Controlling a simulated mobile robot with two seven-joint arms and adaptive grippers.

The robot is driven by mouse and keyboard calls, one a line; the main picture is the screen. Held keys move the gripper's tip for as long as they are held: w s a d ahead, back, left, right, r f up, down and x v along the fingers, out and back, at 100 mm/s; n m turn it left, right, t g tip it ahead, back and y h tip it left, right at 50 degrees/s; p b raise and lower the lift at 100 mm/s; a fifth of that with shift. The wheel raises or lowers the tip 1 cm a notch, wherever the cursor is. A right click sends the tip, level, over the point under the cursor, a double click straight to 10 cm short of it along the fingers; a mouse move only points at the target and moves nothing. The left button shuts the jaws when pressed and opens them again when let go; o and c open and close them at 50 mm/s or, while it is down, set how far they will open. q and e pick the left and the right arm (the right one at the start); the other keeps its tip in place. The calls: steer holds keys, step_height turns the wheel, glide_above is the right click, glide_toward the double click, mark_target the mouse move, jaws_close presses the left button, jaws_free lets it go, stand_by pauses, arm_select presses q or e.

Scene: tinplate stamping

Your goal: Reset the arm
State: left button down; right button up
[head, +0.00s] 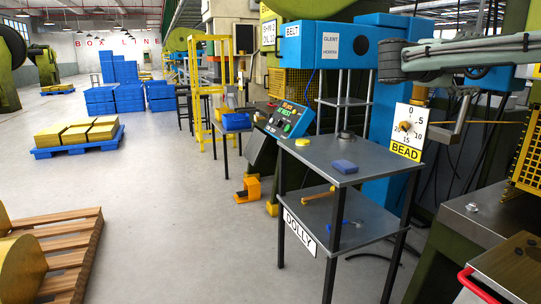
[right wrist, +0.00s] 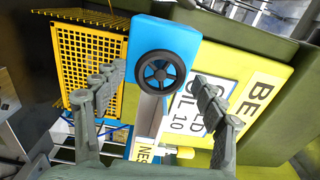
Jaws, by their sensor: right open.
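My right arm (head: 450,58) comes in from the right in the head view, high above the right side of the dolly and in front of the blue machine. I cannot make out its fingertips there. In the right wrist view my right gripper (right wrist: 160,80) has its two grey fingers spread wide with nothing between them. Behind the gap are a blue housing with a black handwheel (right wrist: 157,71) and a yellow sign (right wrist: 245,95), both apart from the fingers as far as I can tell. My left gripper is not in view.
The dolly (head: 300,150) carries a blue block (head: 344,166) on top and a wooden-handled tool below. The BEAD dial (head: 408,128) hangs beside my arm. A control panel (head: 286,122) stands behind the dolly. A pallet (head: 75,250) lies left; open floor lies between.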

steer(key=v, duration=1)
steer(key=x, duration=1.1)
steer(key=shift+w+d, duration=0.1)
steer(key=shift+d, duration=0.3)
steer(key=shift+w+d+f, duration=0.1)
steer(key=shift+w+d, duration=0.05)
steer(key=shift+d, duration=0.1)
steer(key=shift+f+m, duration=0.1)
steer(key=shift+m, duration=1.7)
steer(key=shift+a+m, duration=0.15)
steer(key=shift+m, duration=3.45)
steer(key=shift+f, duration=0.15)
